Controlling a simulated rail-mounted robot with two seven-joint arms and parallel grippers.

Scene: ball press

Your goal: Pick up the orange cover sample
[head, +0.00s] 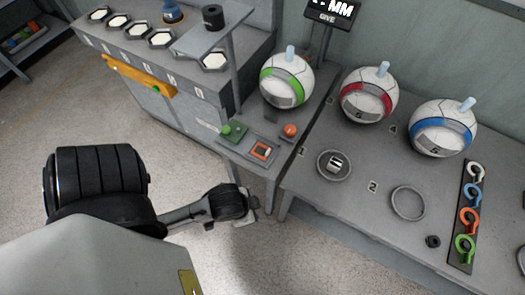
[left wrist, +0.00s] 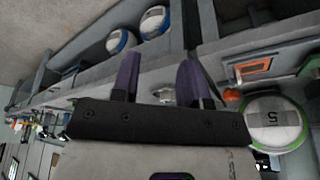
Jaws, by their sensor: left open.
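An orange hooked ring (head: 469,219), which looks like the orange sample, sits on a dark strip at the right of the table in the head view. White, blue and green hooked rings share the strip. My left gripper (head: 250,212) hangs off the near edge of the tables, well left of that strip. In the left wrist view my left gripper (left wrist: 157,75) has its two fingers apart with nothing held. An orange-framed square (head: 261,151) lies on the small side table, also seen in the left wrist view (left wrist: 253,68). My right gripper is not in view.
Green-banded (head: 287,80), red-banded (head: 369,95) and blue-banded (head: 443,127) balls stand along the back. A round grey holder (head: 334,164) and an empty ring (head: 408,203) lie on the table. A green button (head: 233,131) and an orange button (head: 290,130) are near the square.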

